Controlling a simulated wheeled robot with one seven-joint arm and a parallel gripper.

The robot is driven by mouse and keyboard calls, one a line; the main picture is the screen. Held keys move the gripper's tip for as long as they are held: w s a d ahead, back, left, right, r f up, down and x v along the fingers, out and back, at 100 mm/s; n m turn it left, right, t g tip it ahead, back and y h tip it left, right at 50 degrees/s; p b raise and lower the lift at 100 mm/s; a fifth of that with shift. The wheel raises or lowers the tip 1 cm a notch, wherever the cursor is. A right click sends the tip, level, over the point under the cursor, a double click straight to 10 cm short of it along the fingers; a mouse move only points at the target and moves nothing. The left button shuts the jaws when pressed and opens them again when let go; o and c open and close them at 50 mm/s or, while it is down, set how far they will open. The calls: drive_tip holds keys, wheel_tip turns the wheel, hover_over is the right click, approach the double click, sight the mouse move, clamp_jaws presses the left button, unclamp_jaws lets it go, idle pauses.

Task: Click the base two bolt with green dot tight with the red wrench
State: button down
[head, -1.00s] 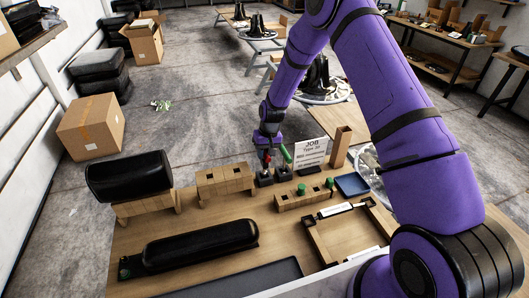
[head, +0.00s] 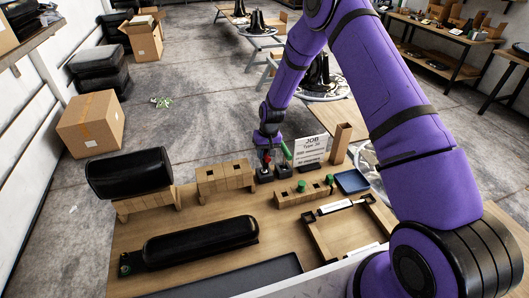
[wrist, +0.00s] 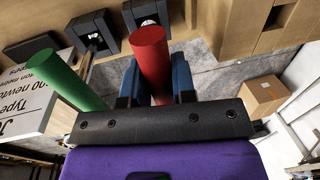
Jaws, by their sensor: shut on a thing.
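The red wrench (wrist: 150,60) shows as a red handle between the two blue fingers of my gripper (wrist: 156,84), which is shut on it. In the head view the red handle (head: 267,160) is under my gripper (head: 268,149), at the black stands on the far side of the table. I cannot tell whether its lower end is clear of its stand. A green-handled tool (wrist: 72,80) is beside it, also in the head view (head: 287,150). A small green mark (head: 125,268) shows at the near end of the long black cushion (head: 200,246). I cannot make out a bolt there.
A JOB sign (head: 311,150) stands right of the tools. Wooden blocks (head: 226,178), a blue tray (head: 352,182), a wooden frame (head: 316,237) and a black cushion (head: 130,174) are on the table (head: 190,212). A cardboard box (head: 91,122) is on the floor at left.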

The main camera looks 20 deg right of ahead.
drive_tip(key=shift+f, duration=0.45)
idle(0.4)
drive_tip(key=c, duration=0.8)
unclamp_jaws()
drive_tip(key=shift+c, duration=0.2)
drive_tip(key=s+d+r+t, duration=0.1)
drive_tip(key=s+d+r, duration=0.1)
drive_tip(key=r, duration=1.1)
drive_tip(key=s+d+r, duration=0.1)
drive_tip(key=s+r, duration=0.2)
drive_tip(key=r, duration=1)
drive_tip(key=s+d+r+t+h, duration=0.1)
drive_tip(key=s+r+t, duration=0.1)
drive_tip(key=s+r, duration=0.9)
drive_tip(key=s+d+r+t, duration=0.1)
drive_tip(key=s+r, duration=0.4)
drive_tip(key=s, duration=0.7)
drive_tip(key=s+d+r+t, duration=0.1)
drive_tip(key=s+r, duration=0.5)
drive_tip(key=s, duration=0.6)
drive_tip(key=shift+s+d+h, duration=0.35)
drive_tip(key=shift+d+h, duration=0.05)
drive_tip(key=shift+d, duration=0.05)
